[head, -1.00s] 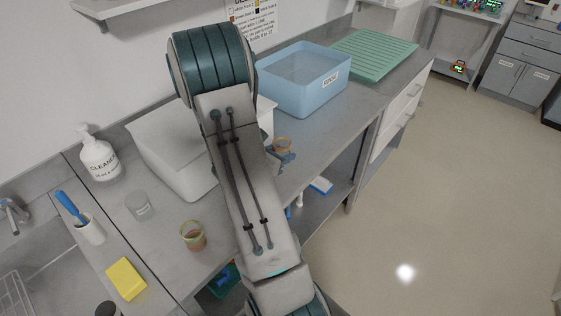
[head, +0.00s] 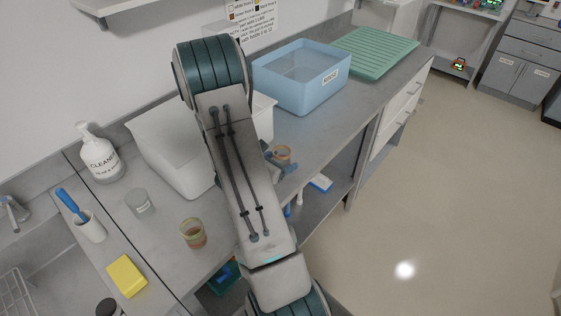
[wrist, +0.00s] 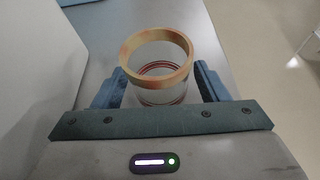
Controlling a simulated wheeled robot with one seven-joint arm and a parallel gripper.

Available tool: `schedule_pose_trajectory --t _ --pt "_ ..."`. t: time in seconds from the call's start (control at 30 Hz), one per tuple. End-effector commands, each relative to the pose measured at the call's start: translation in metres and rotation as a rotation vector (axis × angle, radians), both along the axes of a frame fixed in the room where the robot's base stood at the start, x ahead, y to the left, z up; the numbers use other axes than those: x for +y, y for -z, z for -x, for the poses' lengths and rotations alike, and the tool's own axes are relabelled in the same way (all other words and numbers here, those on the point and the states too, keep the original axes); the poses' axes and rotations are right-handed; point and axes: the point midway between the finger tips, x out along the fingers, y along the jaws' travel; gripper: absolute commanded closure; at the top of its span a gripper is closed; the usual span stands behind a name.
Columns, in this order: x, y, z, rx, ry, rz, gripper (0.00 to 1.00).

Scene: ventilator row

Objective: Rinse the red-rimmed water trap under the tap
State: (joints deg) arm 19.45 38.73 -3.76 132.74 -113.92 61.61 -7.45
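A clear water trap (wrist: 160,68) with an orange-tan rim and red rings showing inside sits between the fingers of my gripper (wrist: 160,88) in the wrist view. Both fingers are against its sides. In the head view the same trap (head: 281,153) shows near the bench's front edge, right of my arm, with the blue-grey fingers (head: 283,166) partly around it. Its height above the bench is unclear. A second cup-like trap (head: 193,234), with a yellowish rim and brownish-red contents, stands on the bench left of my arm. The tap (head: 12,210) is at the far left edge, by the sink (head: 48,275).
A clear jar (head: 139,201), cleaner bottle (head: 101,158), brush holder (head: 90,227) and yellow sponge (head: 127,276) stand near the sink. A white bin (head: 165,150) is partly behind my arm. A blue labelled tub (head: 325,95) and green drain mat (head: 370,52) are further right.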

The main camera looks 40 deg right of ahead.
Motion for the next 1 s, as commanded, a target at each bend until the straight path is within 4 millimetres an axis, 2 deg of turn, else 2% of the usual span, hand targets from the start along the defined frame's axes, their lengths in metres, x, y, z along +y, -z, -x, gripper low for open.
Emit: schedule_pose_trajectory --t 0.4,0.8,1.0 --pt "0.002 -0.006 0.0 0.0 -0.001 0.0 0.34" --pt "0.081 -0.037 0.005 -0.003 -0.005 0.0 0.34" --pt "0.104 -0.047 0.009 -0.002 -0.001 0.0 0.34"
